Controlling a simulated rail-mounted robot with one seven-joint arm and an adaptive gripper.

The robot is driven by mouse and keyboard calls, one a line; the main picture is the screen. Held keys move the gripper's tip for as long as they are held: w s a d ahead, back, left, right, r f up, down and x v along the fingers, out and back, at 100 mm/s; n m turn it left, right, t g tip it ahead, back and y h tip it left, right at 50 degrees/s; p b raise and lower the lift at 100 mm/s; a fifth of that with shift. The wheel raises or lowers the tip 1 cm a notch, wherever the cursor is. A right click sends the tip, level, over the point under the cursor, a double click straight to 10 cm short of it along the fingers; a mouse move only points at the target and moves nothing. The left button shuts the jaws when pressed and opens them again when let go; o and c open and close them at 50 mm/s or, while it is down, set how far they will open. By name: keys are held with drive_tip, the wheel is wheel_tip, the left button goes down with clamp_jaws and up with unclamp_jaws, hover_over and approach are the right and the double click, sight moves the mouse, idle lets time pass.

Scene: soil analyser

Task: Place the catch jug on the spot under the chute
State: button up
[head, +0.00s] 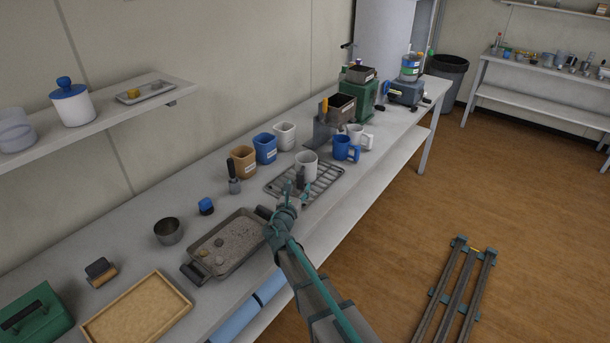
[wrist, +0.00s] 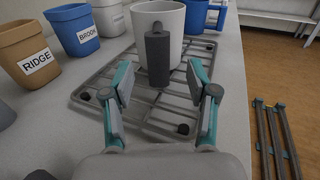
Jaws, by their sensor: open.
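A white jug with a dark grey handle, apparently the catch jug (head: 308,163), stands upright on a wire rack (head: 330,185). In the wrist view the white jug (wrist: 170,22) is straight ahead, its handle pointing at me. My gripper (head: 297,188) is open and empty, just in front of the jug. In the wrist view its fingers (wrist: 160,82) are spread to either side of the handle's line, and the handle shows in the gap. I cannot tell how far the handle reaches between them. A grey metal chute-like part (head: 321,132) stands behind the rack; the spot under it is not clearly visible.
Blue (head: 346,149) and white (head: 361,135) mugs stand right of the jug. Labelled brown (head: 243,162) and blue (head: 265,148) cups and a white jug (head: 285,135) stand behind left. A tray of soil (head: 228,245) lies left of my arm. A green machine (head: 360,98) stands farther back.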

sight(300, 181)
drive_tip(key=w, duration=0.1)
drive_tip(key=w+p, duration=0.1)
drive_tip(key=w, duration=0.1)
drive_tip(key=w+p, duration=0.1)
drive_tip(key=w, duration=0.1)
drive_tip(key=shift+w+d, duration=0.1)
drive_tip(key=shift+d, duration=0.2)
clamp_jaws()
